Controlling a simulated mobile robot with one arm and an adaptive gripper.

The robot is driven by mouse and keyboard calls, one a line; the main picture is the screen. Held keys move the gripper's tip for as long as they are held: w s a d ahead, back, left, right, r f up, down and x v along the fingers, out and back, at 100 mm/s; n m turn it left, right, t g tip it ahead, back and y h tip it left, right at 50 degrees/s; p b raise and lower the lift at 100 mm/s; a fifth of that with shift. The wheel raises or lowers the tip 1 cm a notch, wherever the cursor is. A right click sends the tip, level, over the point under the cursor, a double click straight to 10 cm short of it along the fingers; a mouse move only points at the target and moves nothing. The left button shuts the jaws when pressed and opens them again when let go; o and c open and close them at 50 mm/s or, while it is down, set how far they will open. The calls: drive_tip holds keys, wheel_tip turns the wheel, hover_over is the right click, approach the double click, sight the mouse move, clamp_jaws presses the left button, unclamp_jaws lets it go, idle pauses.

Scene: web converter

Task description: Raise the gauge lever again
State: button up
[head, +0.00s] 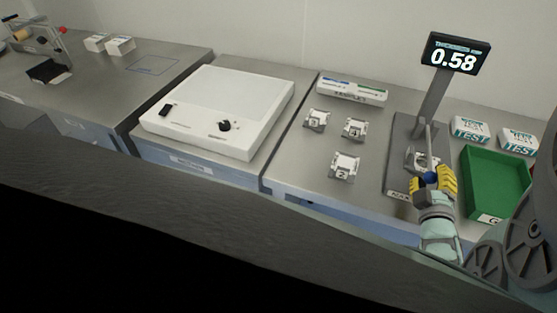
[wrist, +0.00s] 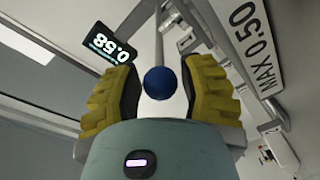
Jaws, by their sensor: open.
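The thickness gauge stands on the right bench in the head view, with a grey base plate (head: 397,160) and a dark display (head: 455,54) reading 0.58. The display also shows in the wrist view (wrist: 110,44). The gauge lever (head: 429,150) ends in a blue ball knob (wrist: 160,83). My gripper (head: 433,184) is at the knob with its yellow fingers open. In the wrist view the knob lies between the two fingertips, with gaps visible at both sides. A white sample piece (head: 424,162) is at the gauge, partly hidden by the lever and my gripper.
A green tray (head: 497,150) stands close right of the gauge. White TEST packs (head: 470,129) lie behind it. Numbered white pieces (head: 343,167) and a white rack (head: 352,89) are at the left. A "MAX 0.50" plate (wrist: 262,45) shows in the wrist view.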

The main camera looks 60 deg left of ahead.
sight(430, 166)
drive_tip(key=shift+x, duration=1.75)
drive_tip(key=shift+c, duration=0.3)
clamp_jaws()
